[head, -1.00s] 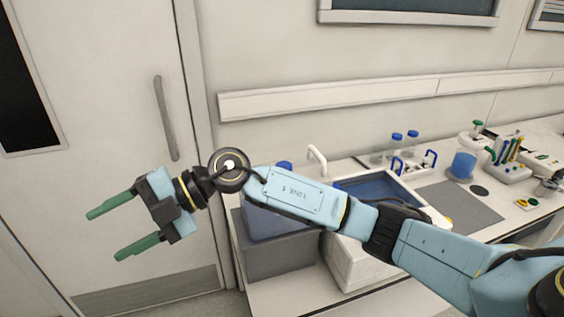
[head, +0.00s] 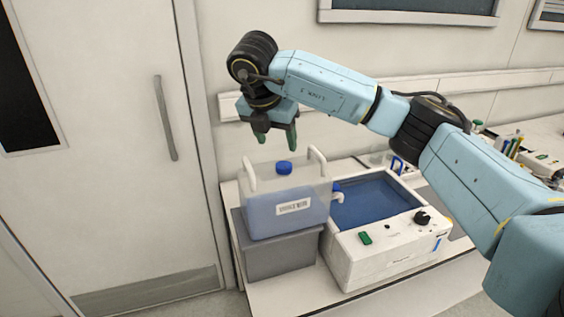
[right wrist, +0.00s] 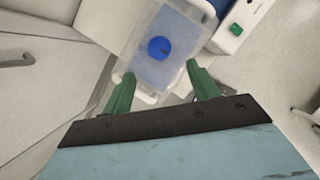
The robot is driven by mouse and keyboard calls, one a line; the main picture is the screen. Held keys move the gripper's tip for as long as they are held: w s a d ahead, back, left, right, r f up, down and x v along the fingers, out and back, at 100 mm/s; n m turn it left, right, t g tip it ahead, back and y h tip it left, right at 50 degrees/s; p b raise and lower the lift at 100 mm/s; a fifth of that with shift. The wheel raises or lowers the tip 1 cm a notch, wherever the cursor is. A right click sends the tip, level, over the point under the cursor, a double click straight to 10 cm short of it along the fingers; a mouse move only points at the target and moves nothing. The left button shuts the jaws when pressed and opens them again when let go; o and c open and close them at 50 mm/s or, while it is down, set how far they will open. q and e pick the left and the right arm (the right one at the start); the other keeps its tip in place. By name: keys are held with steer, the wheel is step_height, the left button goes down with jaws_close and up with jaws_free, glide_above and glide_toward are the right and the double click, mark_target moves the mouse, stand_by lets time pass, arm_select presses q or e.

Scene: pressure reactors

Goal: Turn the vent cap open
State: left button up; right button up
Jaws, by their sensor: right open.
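The blue vent cap (head: 284,168) sits on top of a clear carboy (head: 262,208) with blue liquid, two white handles and a label. In the right wrist view the cap (right wrist: 159,48) shows from above, between and beyond the fingertips. My right gripper (head: 275,142) points down, open and empty, above the carboy and a little above the cap, apart from it. Its green fingers also show in the right wrist view (right wrist: 160,80). My left gripper is not in view.
The carboy stands on a grey box (head: 275,259) at the bench's left end. A white water bath (head: 385,245) with a spout, black knob and green switch stands to its right. A door (head: 110,150) is at left. The wall is close behind.

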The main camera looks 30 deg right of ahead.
mark_target(284, 165)
steer(key=x, duration=0.8)
steer(key=shift+w+d+f+p, duration=0.1)
steer(key=shift+f+p, duration=0.25)
steer(key=c, duration=1)
